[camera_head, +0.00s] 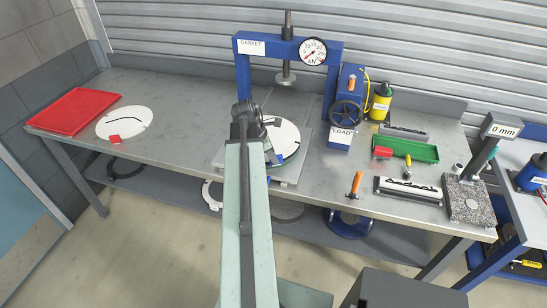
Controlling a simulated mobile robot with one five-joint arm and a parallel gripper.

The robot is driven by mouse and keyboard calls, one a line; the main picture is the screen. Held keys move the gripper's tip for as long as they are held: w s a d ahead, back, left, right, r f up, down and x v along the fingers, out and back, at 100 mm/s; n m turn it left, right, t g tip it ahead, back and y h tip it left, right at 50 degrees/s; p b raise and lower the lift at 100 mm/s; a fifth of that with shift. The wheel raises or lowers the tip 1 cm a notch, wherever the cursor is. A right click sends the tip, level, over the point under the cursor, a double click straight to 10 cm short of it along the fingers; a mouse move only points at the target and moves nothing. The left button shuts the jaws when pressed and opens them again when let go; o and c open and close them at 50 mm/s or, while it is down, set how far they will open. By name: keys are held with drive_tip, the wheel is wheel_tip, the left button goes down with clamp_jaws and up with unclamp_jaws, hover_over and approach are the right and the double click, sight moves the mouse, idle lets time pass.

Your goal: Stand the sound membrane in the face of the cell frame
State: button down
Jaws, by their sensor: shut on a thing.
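My arm reaches from the bottom centre up to the blue press. My gripper (268,124) is shut at the edge of a white disc (287,137), which I take for the sound membrane. The disc is over the press base plate, and my arm hides its left part. A dark green rim (294,158) shows under it, perhaps part of the cell frame, with a small blue piece by my arm. Whether the disc touches what is beneath it, I cannot tell. Another white disc (138,121) with a dark crack-like line and a red tab lies on the bench at left.
The press (333,75) with its gauge and ram stands over the plate. A red tray (75,110) lies at far left. A green tray (415,150), an orange-handled tool (356,184) and a gauge stand (468,198) are at right. Bench between cracked disc and press is clear.

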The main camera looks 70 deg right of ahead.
drive_tip(key=shift+f+b, duration=0.75)
drive_tip(key=shift+f, duration=0.1)
drive_tip(key=shift+r, duration=0.1)
drive_tip(key=c, duration=1.4)
unclamp_jaws()
drive_tip(key=shift+o, duration=0.2)
drive_tip(key=p+v, duration=0.7)
drive_tip(key=shift+r, duration=0.35)
drive_tip(key=shift+w+a, duration=0.1)
drive_tip(key=shift+w, duration=0.05)
